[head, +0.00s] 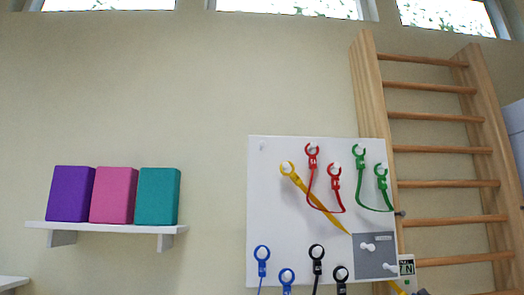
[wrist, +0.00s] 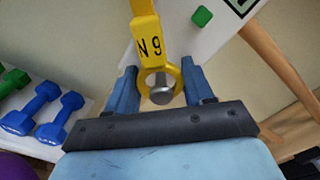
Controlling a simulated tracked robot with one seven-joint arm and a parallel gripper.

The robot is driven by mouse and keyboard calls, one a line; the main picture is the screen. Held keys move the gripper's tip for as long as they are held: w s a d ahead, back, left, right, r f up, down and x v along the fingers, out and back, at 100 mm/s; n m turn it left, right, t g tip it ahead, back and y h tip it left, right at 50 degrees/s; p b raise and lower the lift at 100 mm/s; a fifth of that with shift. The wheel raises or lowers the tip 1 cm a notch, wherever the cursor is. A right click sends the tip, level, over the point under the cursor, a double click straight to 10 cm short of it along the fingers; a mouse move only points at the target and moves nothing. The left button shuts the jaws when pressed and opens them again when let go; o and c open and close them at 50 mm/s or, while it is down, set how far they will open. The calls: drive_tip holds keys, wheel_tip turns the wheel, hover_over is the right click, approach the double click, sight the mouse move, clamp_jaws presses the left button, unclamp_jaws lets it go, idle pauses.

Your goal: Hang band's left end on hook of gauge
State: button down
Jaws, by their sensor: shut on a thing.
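The yellow band (head: 322,208) runs in a straight line down to the right from its upper ring on a board peg. It passes out of sight at the grey panel, and a short yellow piece shows at the lower edge. In the wrist view, my gripper (wrist: 163,92) is shut on the band's yellow ring end (wrist: 146,42), marked N and 9 as seen. A grey metal hook head (wrist: 161,92) shows inside the ring; how deep it sits, I cannot tell. The gauge (head: 406,266), with an N on its face, is at lower right, partly cut off.
Red (head: 334,178), green (head: 381,178), blue (head: 262,262) and black (head: 317,260) bands hang on the white board (head: 262,200). Wooden wall bars (head: 440,150) stand at right. Blue dumbbells (wrist: 55,115) lie left in the wrist view. A shelf (head: 105,230) holds three coloured blocks.

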drive_tip(key=shift+a+r, duration=0.2)
drive_tip(key=shift+a, duration=0.05)
idle(0.3)
drive_tip(key=shift+c, duration=1.7)
unclamp_jaws()
drive_tip(key=shift+o, duration=0.3)
drive_tip(key=shift+o, duration=0.5)
drive_tip(key=s, duration=0.8)
